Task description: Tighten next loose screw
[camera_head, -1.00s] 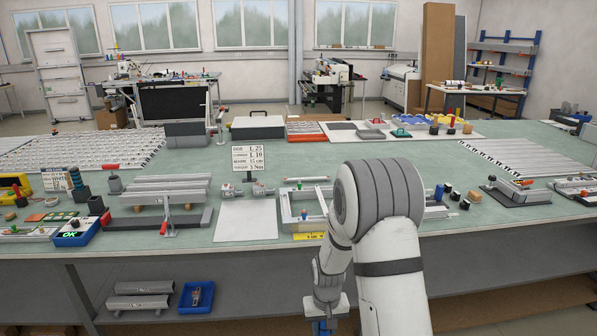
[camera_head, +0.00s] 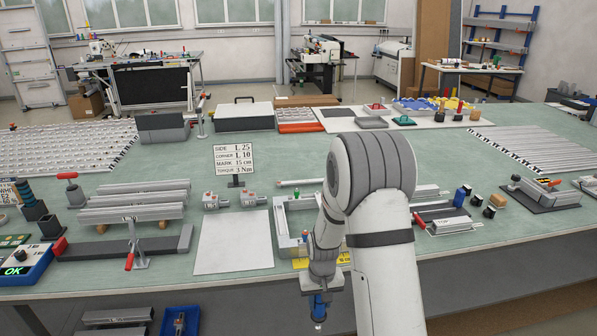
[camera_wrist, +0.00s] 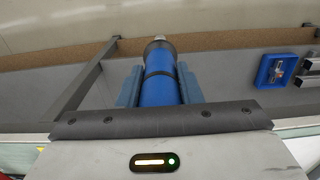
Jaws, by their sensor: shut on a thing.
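My gripper (camera_head: 318,297) hangs in front of the bench's front edge. It is shut on a blue cylindrical tool with a dark collar and a metal tip. In the wrist view the tool (camera_wrist: 158,88) stands between the two blue fingers of my gripper (camera_wrist: 160,90), its tip pointing away from the palm. A grey metal frame (camera_head: 283,238) lies on the bench just behind my gripper, partly hidden by my arm. A yellow strip (camera_head: 300,264) lies at its front. Individual screws are too small or hidden to tell.
A sign (camera_head: 233,158) reads torque 3 Nm. Left of the frame are a pale sheet (camera_head: 235,245), stacked profiles (camera_head: 135,200) and a blue box (camera_head: 22,268) showing OK. A blue bin (camera_head: 180,320) is below the bench. Small blocks and a bracket stand to the right.

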